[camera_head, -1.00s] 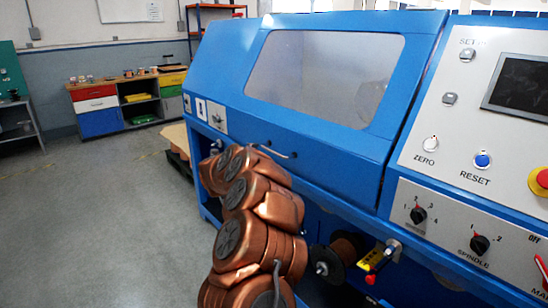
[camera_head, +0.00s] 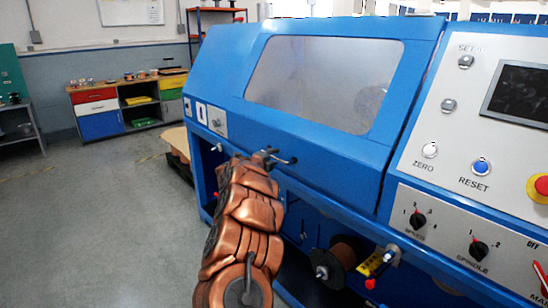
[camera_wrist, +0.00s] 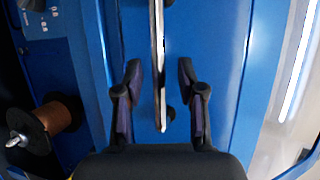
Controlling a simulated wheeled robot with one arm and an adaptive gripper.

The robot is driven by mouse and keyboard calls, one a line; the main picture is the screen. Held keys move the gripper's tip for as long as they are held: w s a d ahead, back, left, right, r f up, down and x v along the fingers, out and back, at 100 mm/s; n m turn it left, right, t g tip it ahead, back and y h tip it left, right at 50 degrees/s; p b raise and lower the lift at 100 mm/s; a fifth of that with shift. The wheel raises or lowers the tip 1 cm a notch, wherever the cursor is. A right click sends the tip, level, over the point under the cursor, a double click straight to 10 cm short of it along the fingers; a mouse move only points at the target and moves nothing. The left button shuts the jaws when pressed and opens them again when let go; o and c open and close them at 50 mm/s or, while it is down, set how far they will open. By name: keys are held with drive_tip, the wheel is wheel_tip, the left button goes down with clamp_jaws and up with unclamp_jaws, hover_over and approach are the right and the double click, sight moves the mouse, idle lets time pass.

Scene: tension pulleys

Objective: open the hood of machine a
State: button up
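The hood (camera_head: 290,132) of the blue machine is down, with a large window (camera_head: 325,82) in its sloped front. A metal bar handle (camera_head: 283,160) sticks out near its lower edge. My gripper (camera_head: 268,154) is at this handle, mostly hidden behind my copper-coloured arm in the head view. In the wrist view my gripper (camera_wrist: 159,72) is open, with one dark finger on each side of the handle (camera_wrist: 158,30). The handle runs between the fingers with a gap on both sides. The blue hood face (camera_wrist: 216,60) lies behind it.
A control panel (camera_head: 455,130) with knobs and a screen is on the right. Below the hood, a wire spool (camera_head: 347,252) sticks out; it also shows in the wrist view (camera_wrist: 55,117). A cabinet (camera_head: 125,105) stands far left. The floor (camera_head: 90,220) at left is clear.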

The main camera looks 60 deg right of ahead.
drive_tip(key=shift+w+d+f, duration=0.1)
drive_tip(key=shift+d+f, duration=0.05)
drive_tip(key=shift+d, duration=0.35)
clamp_jaws()
idle(0.6)
